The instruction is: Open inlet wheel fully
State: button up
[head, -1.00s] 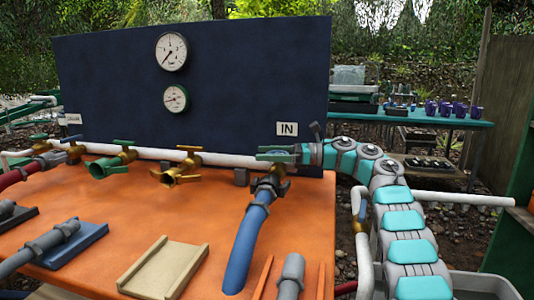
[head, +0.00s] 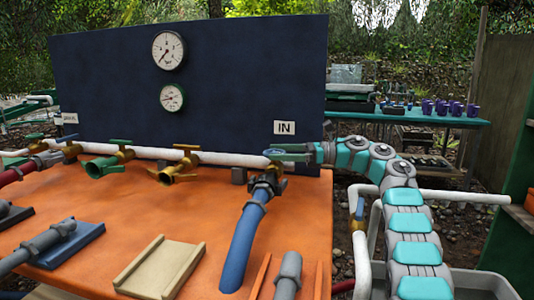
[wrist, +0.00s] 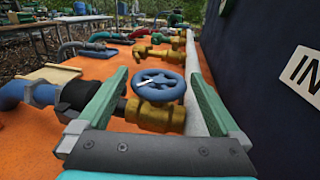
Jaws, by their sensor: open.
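The inlet wheel is a blue spoked handwheel (wrist: 158,84) on a brass valve (wrist: 155,115), between and just beyond my fingers in the wrist view. In the head view my gripper (head: 276,154) is at the valve under the IN sign (head: 284,128) and covers most of the wheel. In the wrist view my gripper (wrist: 160,90) is open, with one green finger on each side of the wheel. I cannot tell whether either finger touches it. A blue hose (head: 243,240) runs from the valve toward the front of the orange table (head: 215,215).
A white pipe (head: 215,158) runs along the dark blue panel (head: 110,90), with other brass valves (head: 180,165) to the left. Two gauges (head: 168,50) hang on the panel. A tan tray (head: 160,268) lies in front. The panel stands close beside my gripper.

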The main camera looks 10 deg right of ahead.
jog(key=shift+v, duration=1.7)
jog(key=shift+r, duration=0.1)
